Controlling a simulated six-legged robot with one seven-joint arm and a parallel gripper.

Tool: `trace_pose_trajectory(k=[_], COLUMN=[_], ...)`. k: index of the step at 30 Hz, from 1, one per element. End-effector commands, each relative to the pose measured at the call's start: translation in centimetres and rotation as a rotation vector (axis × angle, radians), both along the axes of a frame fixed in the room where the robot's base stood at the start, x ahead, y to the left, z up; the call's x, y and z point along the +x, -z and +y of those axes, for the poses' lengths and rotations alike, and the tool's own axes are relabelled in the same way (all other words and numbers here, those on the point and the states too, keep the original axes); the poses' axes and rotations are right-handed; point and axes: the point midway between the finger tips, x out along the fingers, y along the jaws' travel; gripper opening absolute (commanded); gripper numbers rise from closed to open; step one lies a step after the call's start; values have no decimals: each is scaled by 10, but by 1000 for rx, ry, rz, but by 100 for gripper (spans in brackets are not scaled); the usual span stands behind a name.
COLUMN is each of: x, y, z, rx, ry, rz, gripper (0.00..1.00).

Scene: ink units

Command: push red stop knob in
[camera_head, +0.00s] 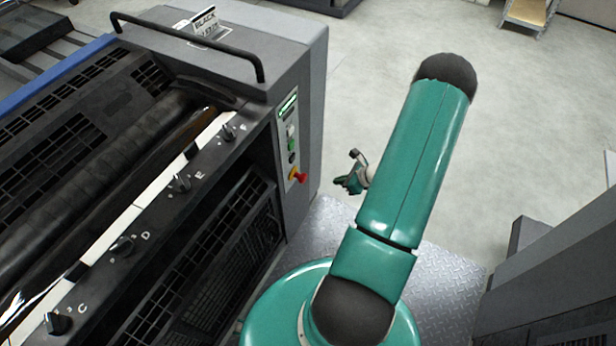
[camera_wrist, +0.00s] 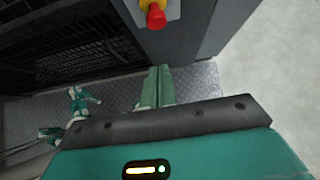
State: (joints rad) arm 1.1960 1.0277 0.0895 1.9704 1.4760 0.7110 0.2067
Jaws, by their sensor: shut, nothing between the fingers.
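The red stop knob (camera_head: 298,176) sticks out from a yellow base near the lower end of the pale control panel (camera_head: 289,140) on the machine's end. In the wrist view the red knob (camera_wrist: 156,17) shows at the top centre, below a yellow patch. My gripper (camera_wrist: 159,71) is shut and empty, its two teal fingers side by side and pointing up the picture toward the knob. A clear gap shows between the fingertips and the knob. In the head view my teal arm hides much of what is behind it; a small teal and grey part of mine shows right of the knob.
The machine (camera_head: 300,60) fills the left, with a black handrail (camera_head: 190,38) and several small black knobs along its edge. A grey metal plate (camera_head: 440,290) covers the floor beside it. Another grey unit (camera_head: 560,265) stands at the right. Open floor (camera_head: 540,130) lies beyond.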

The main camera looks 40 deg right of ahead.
Motion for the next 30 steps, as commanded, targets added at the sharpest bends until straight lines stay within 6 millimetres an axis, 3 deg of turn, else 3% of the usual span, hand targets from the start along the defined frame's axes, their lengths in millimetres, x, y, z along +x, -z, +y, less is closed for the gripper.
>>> trace_pose_trajectory(k=[14,20,30], x=[-3,15,61], y=[6,24,72], z=[0,6,21], rx=[7,8,7], ry=[20,17,13], rz=[2,3,3], gripper=[0,0,0])
